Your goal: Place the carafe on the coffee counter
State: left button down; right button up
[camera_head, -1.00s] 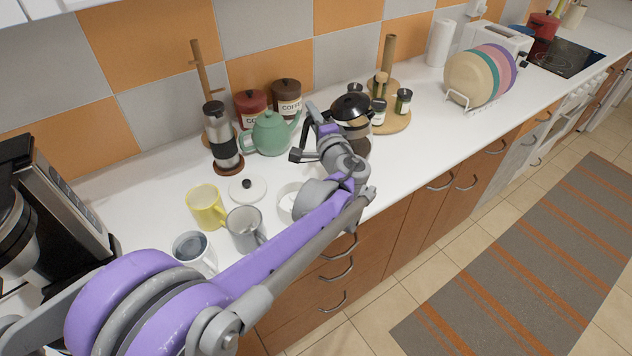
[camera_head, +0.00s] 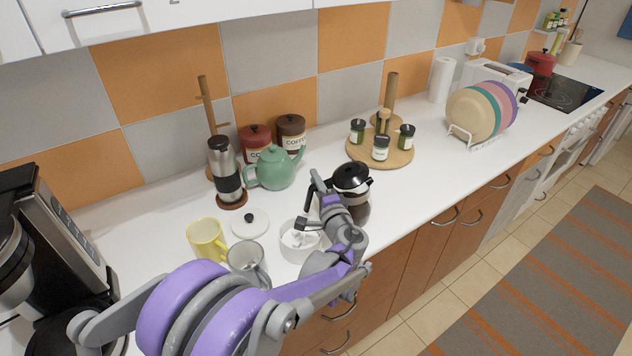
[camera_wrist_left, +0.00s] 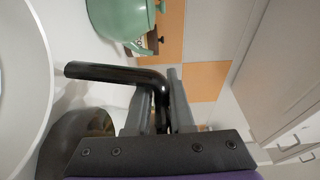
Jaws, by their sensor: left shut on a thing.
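The carafe (camera_head: 357,183) has a black lid, a glass body and a black handle. It is upright at the counter's front part, partly hidden by my left arm. My left gripper (camera_head: 314,207) is shut on its handle. In the left wrist view the black handle (camera_wrist_left: 112,73) runs between the two fingers (camera_wrist_left: 160,105), and part of the dark glass body (camera_wrist_left: 75,140) shows at lower left. The white coffee counter (camera_head: 420,180) lies below. Whether the carafe's base touches it is hidden. My right gripper is not in view.
A white bowl (camera_head: 300,245) is close left of the carafe. A yellow mug (camera_head: 205,240), grey mug (camera_head: 248,262), white lid (camera_head: 249,223), green teapot (camera_head: 272,170) and press (camera_head: 224,172) stand further left. A wooden spice tray (camera_head: 400,156) is behind. Bare counter lies to the right.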

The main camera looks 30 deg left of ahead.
pick_arm(q)
jog(key=c, duration=1.2)
grip_release()
jog(key=shift+f, duration=0.1)
jog(key=o, duration=0.4)
jog(key=b+v, duration=0.1)
jog(key=v, duration=1.1)
